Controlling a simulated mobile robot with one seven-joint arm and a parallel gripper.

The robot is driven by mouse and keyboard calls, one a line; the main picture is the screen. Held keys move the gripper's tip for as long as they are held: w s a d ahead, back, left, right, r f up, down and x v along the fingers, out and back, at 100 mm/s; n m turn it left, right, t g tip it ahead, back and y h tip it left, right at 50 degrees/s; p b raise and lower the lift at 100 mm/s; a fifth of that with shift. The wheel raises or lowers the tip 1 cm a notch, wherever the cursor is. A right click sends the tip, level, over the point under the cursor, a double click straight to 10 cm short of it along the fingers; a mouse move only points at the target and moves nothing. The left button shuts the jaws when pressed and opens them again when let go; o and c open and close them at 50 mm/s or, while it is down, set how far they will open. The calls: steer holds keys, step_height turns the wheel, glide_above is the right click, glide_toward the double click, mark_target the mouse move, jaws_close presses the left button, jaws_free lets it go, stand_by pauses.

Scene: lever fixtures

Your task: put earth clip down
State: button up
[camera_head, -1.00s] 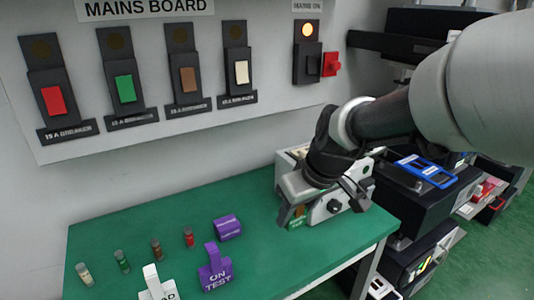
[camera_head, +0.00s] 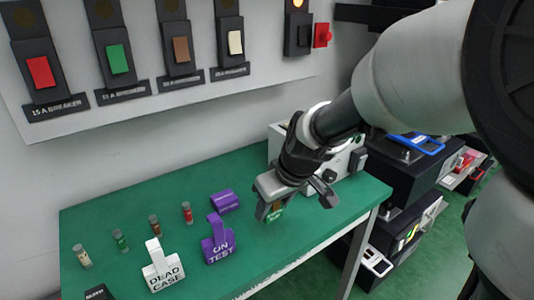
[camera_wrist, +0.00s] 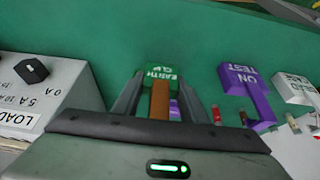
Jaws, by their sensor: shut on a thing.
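The earth clip is a small green block lettered "EARTH CLIP" with a copper-brown part. It sits between the two fingers of my gripper in the wrist view (camera_wrist: 160,80). In the head view the earth clip (camera_head: 275,213) shows as a small green and brown patch under the fingers. My gripper (camera_head: 292,203) is shut on it, above the right part of the green table (camera_head: 330,225). I cannot tell whether the clip touches the table.
Left of my gripper stand a purple "ON TEST" tag (camera_head: 218,245), a purple block (camera_head: 225,201), a white "DEAD CASE" tag (camera_head: 160,268) and several small fuses (camera_head: 187,212). A grey load box (camera_head: 350,158) stands behind. The table's front right is clear.

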mark_target(275, 212)
steer(key=shift+f+b, duration=0.3)
steer(key=shift+f, duration=1.15)
steer(key=shift+f, duration=0.15)
steer(key=o, duration=1.1)
